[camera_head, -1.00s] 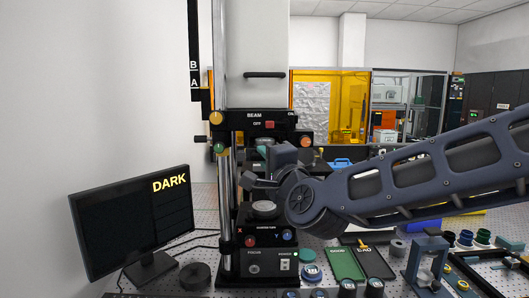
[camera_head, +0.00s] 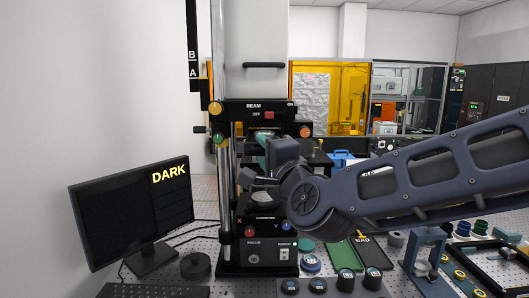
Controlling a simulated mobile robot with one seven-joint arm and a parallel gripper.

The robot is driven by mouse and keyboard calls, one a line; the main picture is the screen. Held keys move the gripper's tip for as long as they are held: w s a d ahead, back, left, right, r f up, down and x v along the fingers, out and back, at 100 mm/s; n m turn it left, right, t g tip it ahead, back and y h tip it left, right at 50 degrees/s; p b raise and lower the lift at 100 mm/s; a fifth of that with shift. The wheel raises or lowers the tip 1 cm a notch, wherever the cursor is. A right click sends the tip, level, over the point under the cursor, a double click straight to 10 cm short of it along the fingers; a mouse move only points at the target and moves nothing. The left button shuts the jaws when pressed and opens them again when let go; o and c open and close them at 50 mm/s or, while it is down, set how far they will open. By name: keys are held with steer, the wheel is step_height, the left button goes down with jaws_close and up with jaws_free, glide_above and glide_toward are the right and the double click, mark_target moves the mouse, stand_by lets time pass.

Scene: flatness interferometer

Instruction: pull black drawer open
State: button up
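The tall instrument stands left of centre, with a black BEAM panel (camera_head: 262,108) and a black control base (camera_head: 258,250). I cannot clearly make out a black drawer front; a black bar handle (camera_head: 264,65) shows on the pale upper housing. My arm reaches in from the right. My gripper (camera_head: 252,183) is in front of the instrument's middle, below the BEAM panel and well below the bar handle. Its dark fingers point left and blend with the black parts behind, so their gap is unclear. No held object shows. My wrist hides part of the instrument's middle.
A monitor (camera_head: 132,212) reading DARK and a black puck (camera_head: 195,266) stand at left, with a keyboard (camera_head: 150,291) at the front. Several dark knobs (camera_head: 345,280), a green tray (camera_head: 341,255) and a blue-grey frame (camera_head: 424,262) crowd the bench at right.

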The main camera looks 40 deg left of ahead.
steer(key=v, duration=1)
steer(key=shift+s+d, duration=0.15)
steer(key=shift+d, duration=0.2)
